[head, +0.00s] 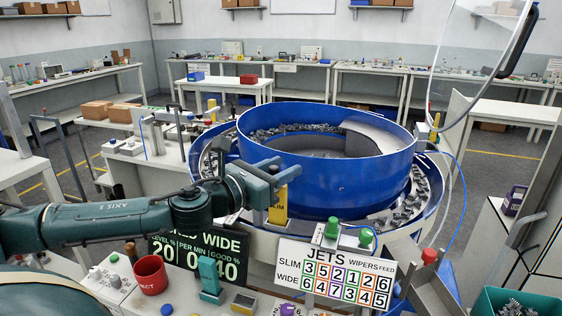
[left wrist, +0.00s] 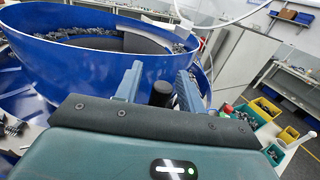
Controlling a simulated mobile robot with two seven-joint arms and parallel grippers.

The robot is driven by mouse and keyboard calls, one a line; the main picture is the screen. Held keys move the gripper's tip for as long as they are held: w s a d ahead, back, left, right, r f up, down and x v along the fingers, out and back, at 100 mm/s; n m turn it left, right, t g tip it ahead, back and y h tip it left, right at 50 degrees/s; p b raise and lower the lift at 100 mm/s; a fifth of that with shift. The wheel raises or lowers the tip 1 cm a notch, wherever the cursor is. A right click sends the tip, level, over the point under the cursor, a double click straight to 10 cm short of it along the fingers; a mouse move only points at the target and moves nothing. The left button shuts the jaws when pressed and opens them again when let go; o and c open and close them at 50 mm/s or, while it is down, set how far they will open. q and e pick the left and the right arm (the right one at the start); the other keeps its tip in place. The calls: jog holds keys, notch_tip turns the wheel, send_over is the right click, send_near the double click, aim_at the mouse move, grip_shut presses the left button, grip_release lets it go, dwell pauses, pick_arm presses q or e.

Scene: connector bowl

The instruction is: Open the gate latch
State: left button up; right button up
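My left gripper (head: 279,168) is at the front wall of the blue bowl (head: 330,182), beside an upright yellow plate (head: 278,208). In the left wrist view its two fingers (left wrist: 159,87) are apart. A dark, round-topped knob (left wrist: 162,94) shows between them; I cannot tell if they touch it. I cannot tell for certain whether this knob belongs to the gate latch. My right gripper is not in view.
Small metal parts (head: 412,207) lie on the track around the bowl. A white JETS board (head: 335,274) and a dark display board (head: 200,257) stand in front. A red cup (head: 150,274) sits on the front panel. A green bin (head: 515,303) is at lower right.

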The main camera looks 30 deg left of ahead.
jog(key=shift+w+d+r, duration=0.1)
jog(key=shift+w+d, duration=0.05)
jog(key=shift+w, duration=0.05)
